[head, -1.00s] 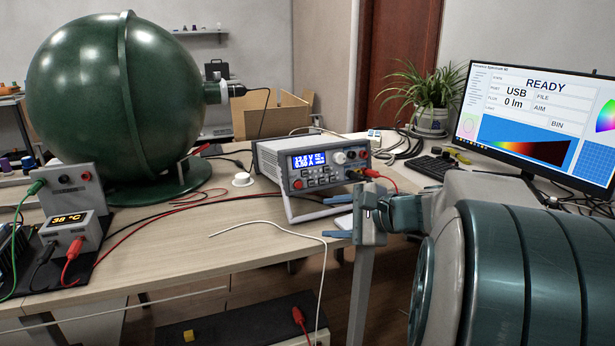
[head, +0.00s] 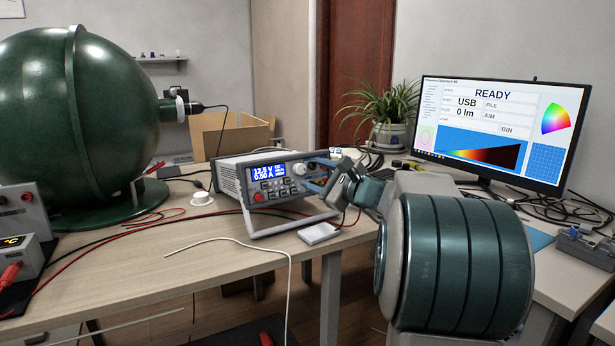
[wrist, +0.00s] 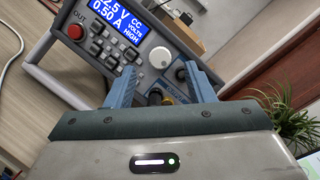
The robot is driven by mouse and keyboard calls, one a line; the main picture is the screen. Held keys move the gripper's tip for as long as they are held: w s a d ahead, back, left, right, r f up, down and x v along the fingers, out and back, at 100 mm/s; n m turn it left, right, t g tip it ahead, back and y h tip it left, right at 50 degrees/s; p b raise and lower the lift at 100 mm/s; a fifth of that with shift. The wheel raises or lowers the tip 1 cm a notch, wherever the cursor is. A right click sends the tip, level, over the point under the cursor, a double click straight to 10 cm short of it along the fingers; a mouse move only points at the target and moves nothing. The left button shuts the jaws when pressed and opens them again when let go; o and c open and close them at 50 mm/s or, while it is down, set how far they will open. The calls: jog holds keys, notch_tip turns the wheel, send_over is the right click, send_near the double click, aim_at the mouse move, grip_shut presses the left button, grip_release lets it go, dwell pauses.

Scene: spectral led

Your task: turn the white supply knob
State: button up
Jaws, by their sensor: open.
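The power supply (head: 230,180) stands on the wooden table with its lit blue display (head: 269,172) facing me. Its white supply knob (head: 299,168) is at the right end of the front panel, and it shows whole in the wrist view (wrist: 160,57). A smaller dark knob (wrist: 181,74) lies just right of it. My gripper (head: 313,175) is open and empty in front of the panel's right side. In the wrist view its two blue fingers (wrist: 163,80) point at the panel, one on each side of the white knob's line. I cannot tell any contact with the knob.
A large green sphere (head: 90,110) stands at the left. A monitor (head: 490,130) and a potted plant (head: 385,115) are behind my arm at the right. A white cable (head: 230,239) and red leads cross the table. A small white box (head: 318,233) lies near the table edge.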

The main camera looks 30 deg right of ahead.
aim_at(302, 170)
jog(key=shift+x, duration=1.9)
jog(key=c, duration=1)
jog(key=shift+n+b, duration=0.3)
jog(key=shift+b, duration=0.05)
jog(key=n+g+b, duration=0.1)
jog(key=n, duration=0.3)
jog(key=shift+y+b, duration=0.3)
jog(key=n, duration=0.2)
jog(key=n+g+b, duration=0.1)
jog(key=n, duration=0.1)
jog(key=shift+d+r+n+g, duration=0.1)
jog(key=shift+r+n+g, duration=0.05)
jog(key=shift+n+g, duration=0.2)
jog(key=shift+n, duration=0.25)
